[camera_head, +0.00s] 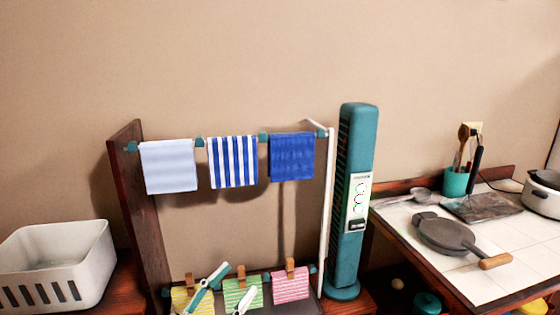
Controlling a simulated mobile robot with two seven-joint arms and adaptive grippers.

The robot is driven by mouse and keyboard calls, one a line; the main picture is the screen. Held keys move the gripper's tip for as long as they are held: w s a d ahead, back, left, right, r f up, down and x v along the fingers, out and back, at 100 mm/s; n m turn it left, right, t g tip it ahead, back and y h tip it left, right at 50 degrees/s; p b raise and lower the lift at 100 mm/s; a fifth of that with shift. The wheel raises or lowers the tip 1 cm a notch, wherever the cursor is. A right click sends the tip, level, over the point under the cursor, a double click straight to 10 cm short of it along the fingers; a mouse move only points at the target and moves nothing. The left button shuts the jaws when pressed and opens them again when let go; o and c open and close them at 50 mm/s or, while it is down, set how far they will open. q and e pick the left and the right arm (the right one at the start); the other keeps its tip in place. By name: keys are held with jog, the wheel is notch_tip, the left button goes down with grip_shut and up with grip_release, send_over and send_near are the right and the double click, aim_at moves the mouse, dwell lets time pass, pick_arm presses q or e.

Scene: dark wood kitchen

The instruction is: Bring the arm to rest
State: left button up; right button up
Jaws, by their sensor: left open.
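My left gripper (235,281) shows at the bottom edge of the head view. Its two white and teal fingers are apart, with nothing seen between them. It is in front of the lower rail of a drying rack (147,215), overlapping the view of a yellow striped cloth (180,297) and a green striped cloth (232,295). I cannot tell whether it touches them. The rest of my left arm is out of frame. My right gripper is not in view.
The rack's upper rail holds a pale cloth (168,167), a blue-striped cloth (232,162) and a blue cloth (291,157). A pink cloth (290,285) hangs low. A teal tower fan (345,240) stands right, a white basket (55,262) left. A tiled counter (410,215) holds a pan (445,234).

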pick_arm(q)
jog(key=s+a+f+n+y, duration=0.2)
jog(key=a+f+n+y, duration=0.15)
jog(key=f, duration=0.55)
jog(key=s+a+f+n+y, duration=0.2)
jog(key=f+y, duration=0.3)
jog(key=f, duration=0.3)
jog(key=s+a+f+g+y, duration=0.2)
jog(key=s+f+g, duration=0.1)
jog(key=s+f, duration=0.5)
jog(key=s+a+f+n+g+y, duration=0.1)
jog(key=s+a+f+g+y, duration=0.1)
jog(key=s+f, duration=0.6)
jog(key=shift+a+f+g+p, duration=0.3)
jog(key=shift+a+f+g, duration=0.15)
jog(key=shift+f+g, duration=0.45)
